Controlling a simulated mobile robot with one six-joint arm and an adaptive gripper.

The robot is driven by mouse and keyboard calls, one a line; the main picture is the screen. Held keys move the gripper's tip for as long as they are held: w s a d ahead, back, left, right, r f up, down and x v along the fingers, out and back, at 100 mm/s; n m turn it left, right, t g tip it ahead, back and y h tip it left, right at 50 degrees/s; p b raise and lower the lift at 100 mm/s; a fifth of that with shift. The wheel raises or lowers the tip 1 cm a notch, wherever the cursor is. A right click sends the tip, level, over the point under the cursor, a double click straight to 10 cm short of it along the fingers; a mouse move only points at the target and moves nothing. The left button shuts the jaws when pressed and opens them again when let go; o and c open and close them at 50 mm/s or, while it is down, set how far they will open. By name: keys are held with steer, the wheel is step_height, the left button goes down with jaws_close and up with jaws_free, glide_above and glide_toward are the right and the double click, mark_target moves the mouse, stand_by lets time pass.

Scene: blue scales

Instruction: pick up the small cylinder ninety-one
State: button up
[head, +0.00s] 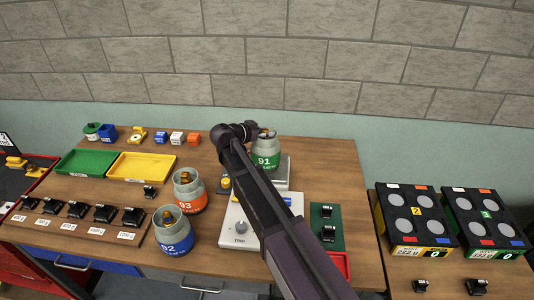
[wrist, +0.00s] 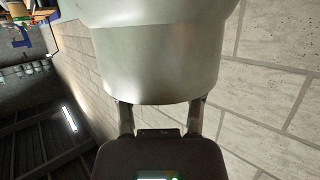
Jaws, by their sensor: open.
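The small cylinder ninety-one (head: 266,154) is grey with a green band marked 91. It stands upright at the back of the table, by a pale scale (head: 283,176), partly hidden by my arm. My gripper (head: 262,131) is at its top, its fingers hard to make out in the head view. In the wrist view a large grey rounded body, apparently the cylinder (wrist: 160,65), fills the upper middle. My gripper's two fingers (wrist: 161,110) are spread apart at its near edge. I cannot tell whether they touch it.
Orange cylinder 93 (head: 189,190) and blue cylinder 92 (head: 173,230) stand to the left. A larger white scale (head: 238,231) lies in front. Green (head: 86,162) and yellow (head: 140,166) trays are farther left. A brick wall (head: 300,50) rises behind the table.

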jaws_close()
steer(key=shift+w+r, duration=0.1)
steer(key=shift+r, duration=0.1)
steer(key=shift+r+p, duration=1.7)
steer(key=shift+p, duration=0.2)
steer(key=s+d, duration=0.2)
steer(key=s, duration=0.5)
steer(key=s+d+r+p, duration=0.1)
steer(key=s+d, duration=0.1)
steer(key=s, duration=0.6)
steer(key=shift+s+d+r, duration=0.15)
steer(key=shift+s+d, duration=0.05)
steer(key=shift+d, duration=0.05)
